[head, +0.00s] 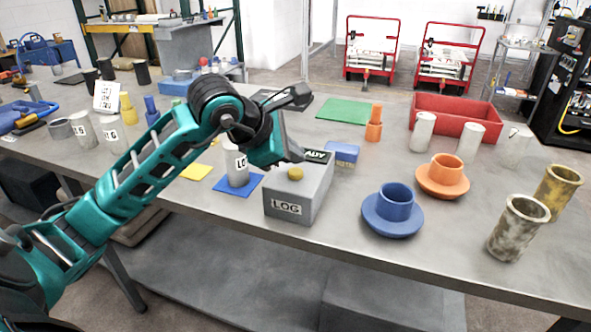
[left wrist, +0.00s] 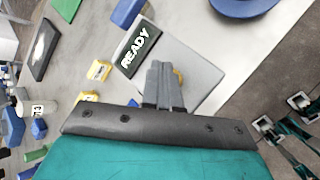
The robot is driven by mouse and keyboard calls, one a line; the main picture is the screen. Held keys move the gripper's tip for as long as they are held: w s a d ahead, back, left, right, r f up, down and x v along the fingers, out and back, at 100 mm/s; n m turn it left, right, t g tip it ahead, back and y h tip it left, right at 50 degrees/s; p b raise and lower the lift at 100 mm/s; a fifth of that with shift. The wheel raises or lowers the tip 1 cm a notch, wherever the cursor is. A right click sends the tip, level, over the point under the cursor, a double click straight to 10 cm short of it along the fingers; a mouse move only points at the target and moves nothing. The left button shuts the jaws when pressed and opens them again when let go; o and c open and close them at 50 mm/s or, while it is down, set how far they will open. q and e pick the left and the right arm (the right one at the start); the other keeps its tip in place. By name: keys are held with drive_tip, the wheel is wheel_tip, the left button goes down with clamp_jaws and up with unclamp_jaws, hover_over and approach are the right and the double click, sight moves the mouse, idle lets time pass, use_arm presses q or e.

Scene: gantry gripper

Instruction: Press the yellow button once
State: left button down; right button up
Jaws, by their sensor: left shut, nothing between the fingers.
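The yellow button (head: 295,174) is a small round knob on top of a grey box (head: 300,200) labelled LOG on its front, with a READY sign (left wrist: 136,47) on its top. My left gripper (head: 296,154) is shut and empty, just above and behind the button in the head view. In the left wrist view the shut fingers (left wrist: 162,78) point at the box top and hide most of the button, whose yellow edge (left wrist: 180,76) shows beside them. I cannot tell whether the fingertips touch the button. My right gripper is not in view.
A blue cup on a saucer (head: 393,222) and an orange one (head: 443,187) stand right of the box. A white cylinder (head: 237,165) on a blue mat stands close left. A blue block (head: 343,154) and a red tray (head: 480,127) lie behind.

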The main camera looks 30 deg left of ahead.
sight(293, 173)
use_arm(q)
drive_tip(key=shift+f, duration=0.1)
idle(0.7)
drive_tip(key=shift+f+b, duration=0.35)
drive_tip(key=shift+b, duration=0.3)
drive_tip(key=shift+f+b, duration=0.55)
drive_tip(key=shift+b, duration=0.05)
idle(0.5)
drive_tip(key=shift+r, duration=0.2)
drive_tip(key=shift+r+p, duration=0.6)
drive_tip(key=shift+r, duration=0.2)
wheel_tip(293, 173, up, 5)
drive_tip(key=p, duration=0.3)
idle(1.0)
